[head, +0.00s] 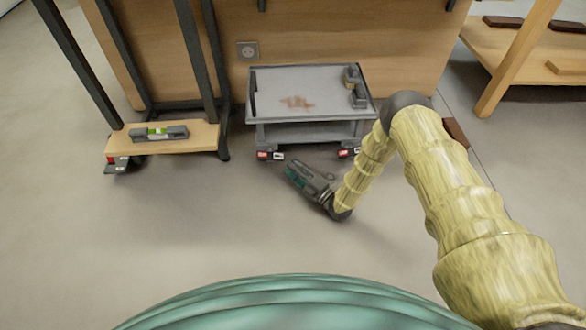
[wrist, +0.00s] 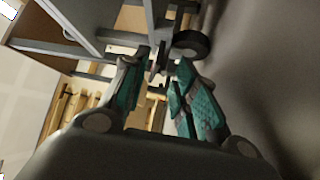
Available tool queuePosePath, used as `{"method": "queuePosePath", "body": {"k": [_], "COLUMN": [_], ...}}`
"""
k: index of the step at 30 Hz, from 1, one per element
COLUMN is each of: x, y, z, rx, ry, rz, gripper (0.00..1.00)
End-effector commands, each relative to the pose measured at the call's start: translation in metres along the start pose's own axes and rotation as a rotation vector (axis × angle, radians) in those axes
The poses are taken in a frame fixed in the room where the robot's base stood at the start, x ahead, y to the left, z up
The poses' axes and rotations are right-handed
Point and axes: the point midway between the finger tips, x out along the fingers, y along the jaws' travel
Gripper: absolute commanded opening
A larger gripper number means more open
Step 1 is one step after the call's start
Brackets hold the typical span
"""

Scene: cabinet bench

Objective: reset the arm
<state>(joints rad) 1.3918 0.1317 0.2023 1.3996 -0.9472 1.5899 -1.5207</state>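My arm reaches forward from the right side of the head view and bends down at the elbow. My gripper (head: 296,174) hangs low over the floor, in front of the grey cart (head: 285,133) and a little below its lower shelf in the picture. In the wrist view my gripper (wrist: 161,68) shows two teal-padded fingers apart with nothing between them. Beyond the fingertips are grey metal frame parts and a dark wheel (wrist: 191,44). I cannot tell the exact distance from the fingers to them.
A reddish-brown stain (head: 296,103) and dark clamp-like items (head: 356,90) are on the cart top. A spirit level (head: 159,133) lies on a low wooden shelf (head: 200,136) at left. A wooden bench (head: 518,60) stands at back right. The floor (head: 190,215) at left front is clear.

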Motion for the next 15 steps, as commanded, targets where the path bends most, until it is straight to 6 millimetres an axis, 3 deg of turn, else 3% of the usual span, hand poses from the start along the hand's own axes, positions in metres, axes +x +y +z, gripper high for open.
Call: {"method": "queuePosePath", "body": {"k": [10, 15], "x": [-0.0001, -0.0082], "y": [0.0004, -0.0003], "z": [-0.0006, -0.0071], "rx": [0.008, 0.113], "ry": [-0.003, -0.050], "rz": [-0.005, -0.076], "gripper": [0.29, 0.29]}}
